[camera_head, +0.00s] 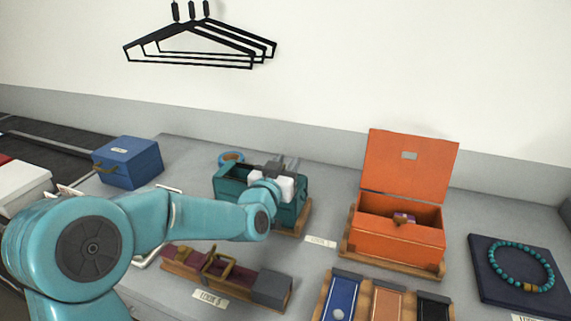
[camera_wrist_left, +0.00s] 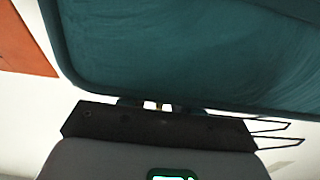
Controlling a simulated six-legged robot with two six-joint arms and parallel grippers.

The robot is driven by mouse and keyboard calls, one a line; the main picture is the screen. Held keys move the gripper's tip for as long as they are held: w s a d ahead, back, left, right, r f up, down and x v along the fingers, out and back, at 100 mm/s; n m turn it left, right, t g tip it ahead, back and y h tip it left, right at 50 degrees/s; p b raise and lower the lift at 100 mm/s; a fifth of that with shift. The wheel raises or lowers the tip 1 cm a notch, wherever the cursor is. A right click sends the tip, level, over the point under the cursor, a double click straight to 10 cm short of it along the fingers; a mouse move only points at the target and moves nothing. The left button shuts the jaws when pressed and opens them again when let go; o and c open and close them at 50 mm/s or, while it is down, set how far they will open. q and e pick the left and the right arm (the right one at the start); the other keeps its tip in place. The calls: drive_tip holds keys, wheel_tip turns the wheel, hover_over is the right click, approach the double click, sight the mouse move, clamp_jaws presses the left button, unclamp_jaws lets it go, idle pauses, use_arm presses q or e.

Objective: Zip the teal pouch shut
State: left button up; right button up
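The teal pouch (camera_head: 228,186) stands upright on a wooden base at the middle of the table. A dark opening shows at its top left; my arm and gripper hide much of the rest, including most of the zip line. My left gripper (camera_head: 279,163) is at the pouch's top, on its right half. In the left wrist view the pouch's teal side (camera_wrist_left: 200,45) fills the upper part. A small brass-coloured bit shows by the mostly hidden fingertips (camera_wrist_left: 153,105); I cannot tell whether they grip it. My right gripper is not in view.
An open orange box (camera_head: 400,240) stands right of the pouch, a blue box (camera_head: 128,163) to its left. A beaded bracelet (camera_head: 521,265) lies far right. Black hangers (camera_head: 200,45) hang on the wall.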

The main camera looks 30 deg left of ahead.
use_arm(q)
clamp_jaws()
idle(1.4)
